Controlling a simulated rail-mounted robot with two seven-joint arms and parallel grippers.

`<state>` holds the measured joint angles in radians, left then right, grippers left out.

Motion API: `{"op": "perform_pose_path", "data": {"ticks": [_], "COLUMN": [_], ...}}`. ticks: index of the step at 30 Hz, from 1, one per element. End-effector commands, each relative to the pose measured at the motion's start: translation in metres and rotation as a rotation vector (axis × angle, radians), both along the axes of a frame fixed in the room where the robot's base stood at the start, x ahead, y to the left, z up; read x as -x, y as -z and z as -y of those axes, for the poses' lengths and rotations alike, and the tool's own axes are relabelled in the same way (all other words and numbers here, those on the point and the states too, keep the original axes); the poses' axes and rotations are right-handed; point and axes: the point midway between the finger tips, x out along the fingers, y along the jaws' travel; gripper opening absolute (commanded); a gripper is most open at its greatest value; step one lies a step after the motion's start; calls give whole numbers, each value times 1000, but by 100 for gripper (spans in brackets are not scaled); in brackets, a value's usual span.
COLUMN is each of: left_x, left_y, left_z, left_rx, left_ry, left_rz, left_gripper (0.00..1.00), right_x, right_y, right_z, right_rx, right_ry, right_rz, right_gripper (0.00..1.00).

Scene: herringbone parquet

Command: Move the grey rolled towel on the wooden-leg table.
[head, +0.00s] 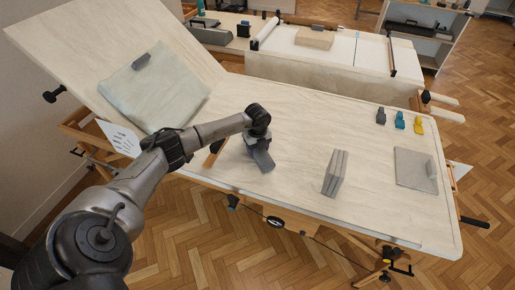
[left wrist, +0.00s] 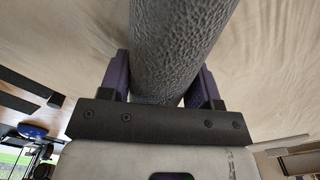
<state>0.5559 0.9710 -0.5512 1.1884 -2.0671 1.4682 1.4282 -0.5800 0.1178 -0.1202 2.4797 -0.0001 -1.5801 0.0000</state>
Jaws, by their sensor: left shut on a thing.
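The grey rolled towel (head: 263,160) is at the middle-left of the pale tabletop (head: 300,125) in the head view, partly hidden by my left gripper (head: 256,141). In the left wrist view, the textured grey towel (left wrist: 178,45) runs up between the two dark fingers of the left gripper (left wrist: 160,85). The fingers are closed on its sides. I cannot tell whether the towel touches the table or hangs just above it. My right gripper is not in view.
A pale folded cloth (head: 150,90) rests on the raised board at the left. Several small coloured pieces (head: 400,120) sit at the far right. Bare tabletop lies between.

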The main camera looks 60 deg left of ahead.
Motion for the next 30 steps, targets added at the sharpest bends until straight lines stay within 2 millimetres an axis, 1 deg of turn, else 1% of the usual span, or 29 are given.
{"op": "perform_pose_path", "data": {"ticks": [12,13,22,27,30], "left_x": [0,0,0,0,0], "left_y": [6,6,5,6,6], "left_z": [0,0,0,0,0], "left_rx": [0,0,0,0,0], "left_ry": [0,0,0,0,0], "left_rz": [0,1,0,-1,-1], "left_gripper": [28,58,87,88,98], "right_x": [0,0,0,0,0], "right_y": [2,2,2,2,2], "right_z": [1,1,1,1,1], "right_rx": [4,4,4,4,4], "right_ry": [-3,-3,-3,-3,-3], "right_rz": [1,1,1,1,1], "right_gripper": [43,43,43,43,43]}}
